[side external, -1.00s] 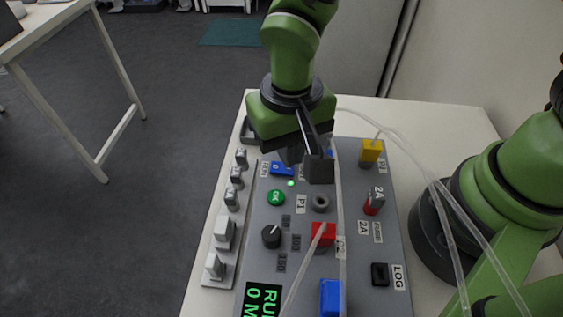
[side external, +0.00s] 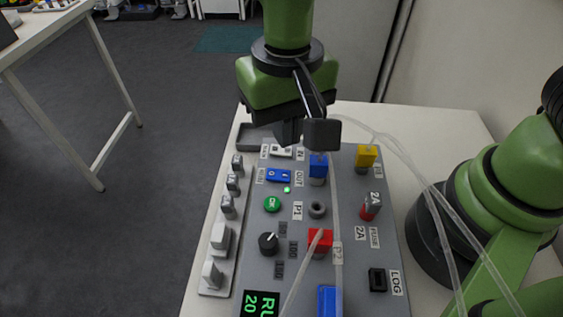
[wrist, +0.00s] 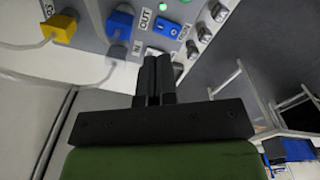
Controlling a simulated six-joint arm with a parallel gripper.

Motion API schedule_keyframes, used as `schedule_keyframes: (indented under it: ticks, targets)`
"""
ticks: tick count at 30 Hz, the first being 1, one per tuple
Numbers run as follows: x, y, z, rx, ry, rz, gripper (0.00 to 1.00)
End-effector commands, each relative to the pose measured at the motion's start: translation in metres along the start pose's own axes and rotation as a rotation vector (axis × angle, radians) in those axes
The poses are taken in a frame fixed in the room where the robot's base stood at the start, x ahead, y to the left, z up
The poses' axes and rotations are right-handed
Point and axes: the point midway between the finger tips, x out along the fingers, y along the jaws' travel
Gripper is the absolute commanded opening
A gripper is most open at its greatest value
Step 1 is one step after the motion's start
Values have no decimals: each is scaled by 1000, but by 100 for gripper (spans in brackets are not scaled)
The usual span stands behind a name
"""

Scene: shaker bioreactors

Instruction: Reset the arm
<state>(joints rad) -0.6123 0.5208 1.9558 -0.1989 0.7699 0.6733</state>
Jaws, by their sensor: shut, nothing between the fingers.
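My gripper (side external: 290,132) is above the far end of the grey control panel (side external: 338,268), clear of its surface. In the wrist view its two dark fingers (wrist: 154,72) are together with nothing between them. Below it in the side view are a white switch (side external: 282,151), a blue rocker switch (side external: 278,175) and a blue connector (side external: 318,165). The blue rocker switch (wrist: 166,27), blue connector (wrist: 120,22) and yellow connector (wrist: 60,27) also show in the wrist view. A black camera block on my wrist sits beside the gripper.
The panel also carries a green OK button (side external: 272,204), a black knob (side external: 268,243), a red connector (side external: 320,241) and a lit display (side external: 260,304). Clear tubes (side external: 425,180) loop over the right side. Grey pieces stand in a rack (side external: 217,290) at left.

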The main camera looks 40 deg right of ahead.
Motion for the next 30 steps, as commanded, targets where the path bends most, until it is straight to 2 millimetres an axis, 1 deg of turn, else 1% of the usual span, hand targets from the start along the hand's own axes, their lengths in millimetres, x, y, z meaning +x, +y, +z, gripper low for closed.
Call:
schedule_keyframes:
  ticks: [2, 5, 8, 9, 11, 12, 16, 18, 22, 25, 30]
  targets:
    - [-9, 4, -2, 8, 10, -17, 0]
    - [-32, 18, -8, 23, 40, -64, 0]
    - [-66, 41, -11, 44, 90, -130, 0]
    - [-79, 52, -10, 52, 115, -157, 0]
    - [-97, 68, -8, 62, 157, -196, 0]
    - [-108, 79, -5, 68, 185, -219, 0]
    - [-136, 112, 10, 84, 290, -284, 0]
    - [-146, 128, 21, 89, 349, -310, 0]
    - [-156, 148, 39, 94, 449, -340, 0]
    - [-159, 156, 50, 93, 502, -351, 0]
    - [-160, 162, 57, 90, 543, -355, 0]
